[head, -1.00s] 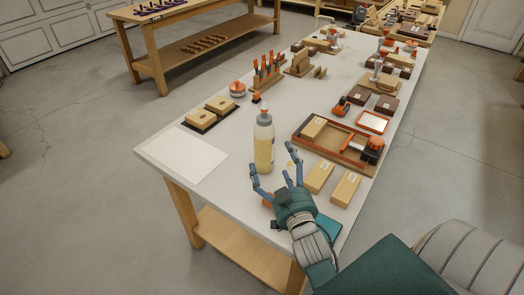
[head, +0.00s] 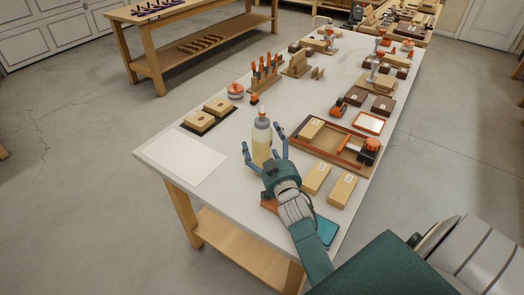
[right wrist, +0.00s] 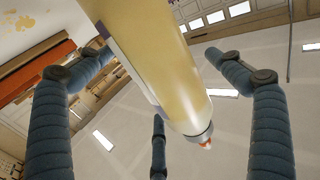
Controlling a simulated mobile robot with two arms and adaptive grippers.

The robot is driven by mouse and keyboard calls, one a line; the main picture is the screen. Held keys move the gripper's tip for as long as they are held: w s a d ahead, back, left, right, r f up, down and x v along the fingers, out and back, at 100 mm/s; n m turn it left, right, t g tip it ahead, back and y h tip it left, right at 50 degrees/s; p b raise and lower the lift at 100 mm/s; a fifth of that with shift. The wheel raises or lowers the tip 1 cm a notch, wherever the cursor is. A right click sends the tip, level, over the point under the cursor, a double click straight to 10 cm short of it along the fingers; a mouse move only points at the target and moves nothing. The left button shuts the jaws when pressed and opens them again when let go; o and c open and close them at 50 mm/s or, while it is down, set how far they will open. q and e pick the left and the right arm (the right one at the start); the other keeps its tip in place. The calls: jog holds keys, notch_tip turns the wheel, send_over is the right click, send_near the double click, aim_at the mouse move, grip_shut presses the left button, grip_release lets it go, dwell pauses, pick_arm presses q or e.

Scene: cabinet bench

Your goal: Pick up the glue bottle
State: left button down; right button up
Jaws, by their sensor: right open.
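The glue bottle (head: 261,140) stands upright on the white bench. It is clear with yellowish glue, a grey collar and an orange tip. My right gripper (head: 263,150) is open at the bottle, with its fingers spread to either side and its palm in front of the lower part. In the right wrist view the bottle (right wrist: 158,60) lies between the open fingers (right wrist: 160,100), and I see no clear finger closed on it. The bottle's base is hidden behind my gripper in the head view. My left gripper is not in view.
A white sheet (head: 182,160) lies left of the bottle. Wooden blocks (head: 341,190) and a framed wooden tray (head: 335,143) lie to the right. A teal and orange flat item (head: 322,232) is beside my wrist. A rack of orange-handled tools (head: 265,72) stands behind.

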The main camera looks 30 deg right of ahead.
jog(key=shift+c, duration=0.3)
jog(key=c, duration=1.7)
jog(key=shift+r, duration=0.2)
jog(key=c, duration=0.3)
